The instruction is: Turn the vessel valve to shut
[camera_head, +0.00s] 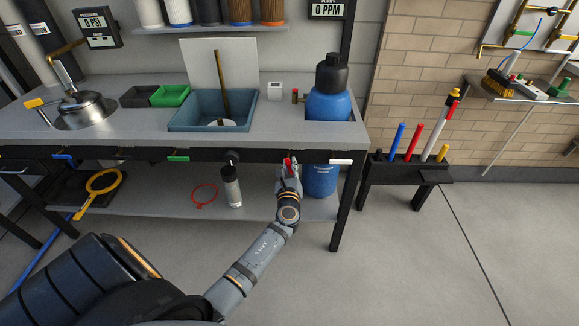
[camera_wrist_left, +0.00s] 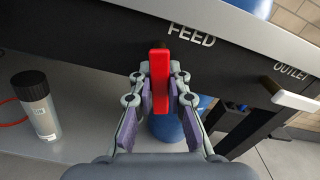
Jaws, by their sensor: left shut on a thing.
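A red valve handle (camera_wrist_left: 160,80) sits on the dark front panel of the bench, beside the word FEED in the left wrist view. It stands upright in that view, crosswise to the lettering. It also shows small in the head view (camera_head: 287,161). My left gripper (camera_wrist_left: 159,92) is shut on the handle, one finger on each side; it shows in the head view too (camera_head: 289,168). A white handle (camera_wrist_left: 291,96) by the word OUTLET lies along the panel to the right. I cannot tell from lettering which valve is called the vessel valve. My right gripper is not in view.
A blue vessel (camera_head: 328,106) with a black top stands in the bench, its lower part behind my gripper. A black-capped bottle (camera_head: 231,187) stands on the lower shelf to the left. Green (camera_head: 178,158) and blue (camera_head: 63,157) handles line the same panel.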

